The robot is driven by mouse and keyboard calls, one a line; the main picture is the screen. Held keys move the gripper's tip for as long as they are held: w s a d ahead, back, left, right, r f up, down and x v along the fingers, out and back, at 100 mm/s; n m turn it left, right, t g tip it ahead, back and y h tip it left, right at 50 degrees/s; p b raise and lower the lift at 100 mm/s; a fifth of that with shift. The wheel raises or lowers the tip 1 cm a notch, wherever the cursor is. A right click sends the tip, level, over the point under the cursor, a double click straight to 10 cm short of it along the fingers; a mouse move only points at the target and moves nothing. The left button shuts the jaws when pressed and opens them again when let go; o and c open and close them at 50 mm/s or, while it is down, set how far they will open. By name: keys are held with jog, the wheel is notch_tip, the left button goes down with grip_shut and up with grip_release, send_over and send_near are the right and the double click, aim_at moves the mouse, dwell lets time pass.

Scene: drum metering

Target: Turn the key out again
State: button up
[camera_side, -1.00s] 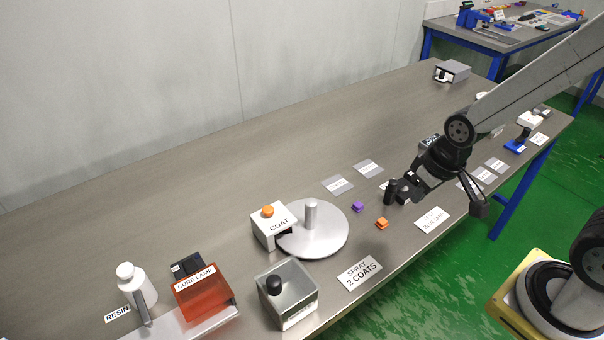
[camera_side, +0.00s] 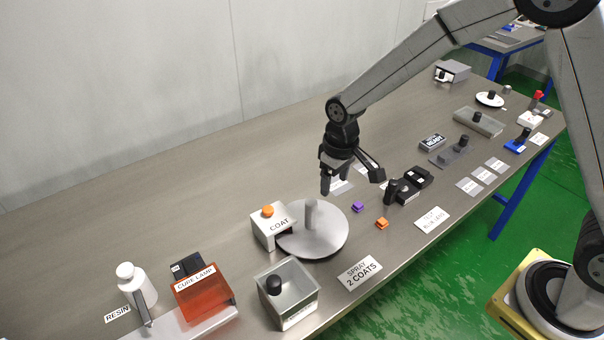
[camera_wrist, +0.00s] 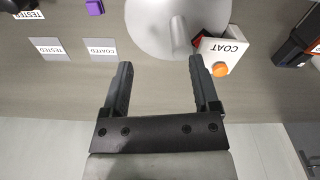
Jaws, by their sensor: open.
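My gripper (camera_side: 350,181) is open and empty, pointing down in the air just behind the round turntable (camera_side: 333,239). In the wrist view the two fingers of my gripper (camera_wrist: 160,66) are spread wide with nothing between them. The turntable with its grey post (camera_side: 311,214) shows ahead of the fingers there. No part is plainly marked as a key. A black upright handle (camera_side: 390,191) stands by a black block (camera_side: 407,191) to the right of my gripper; I cannot tell whether it is the key.
The white COAT box (camera_side: 272,228) with an orange button stands beside the turntable. A purple block (camera_side: 358,207) and an orange block (camera_side: 382,223) lie to its right. An open-topped clear box (camera_side: 300,307) and the orange cure lamp (camera_side: 205,296) are at the front left.

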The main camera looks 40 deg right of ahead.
aim_at(311, 201)
jog(key=shift+n+g, duration=0.3)
jog(key=shift+n, duration=0.1)
jog(key=w+a+f, duration=0.2)
jog(key=w+a, duration=0.1)
jog(key=shift+w+a+f, duration=0.25)
jog(key=shift+a+f, duration=0.05)
jog(key=shift+f, duration=0.05)
jog(key=shift+f, duration=0.1)
jog(key=shift+f, duration=3.75)
grip_shut()
